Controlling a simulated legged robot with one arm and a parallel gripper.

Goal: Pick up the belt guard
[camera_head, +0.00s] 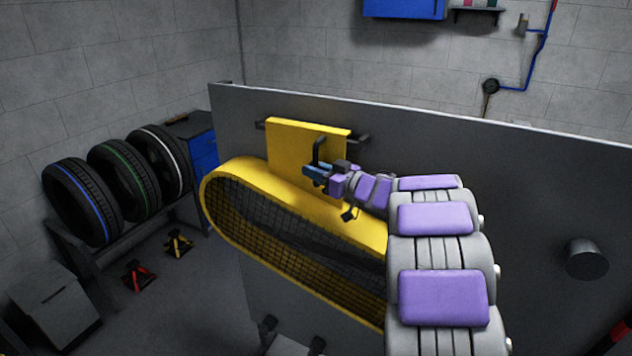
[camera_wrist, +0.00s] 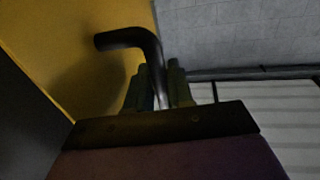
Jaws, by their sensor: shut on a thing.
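The belt guard (camera_head: 230,175) is a long yellow frame with rounded end and dark mesh, set against a tall grey panel. A yellow plate (camera_head: 285,145) rises from its top, with a black bent handle (camera_head: 319,150). My gripper (camera_head: 318,172) is at the handle, in front of the plate. In the wrist view, the handle (camera_wrist: 135,38) rises from between the two fingers of my gripper (camera_wrist: 160,88) and bends left. The fingers are shut on the handle. My arm hides the guard's right end.
The grey panel (camera_head: 450,150) stands behind the guard, with a round grey stub (camera_head: 586,260) at right. Tires (camera_head: 120,170) sit on a rack at left. Red (camera_head: 137,275) and yellow (camera_head: 178,243) stands are on the floor. A grey box (camera_head: 52,310) is at lower left.

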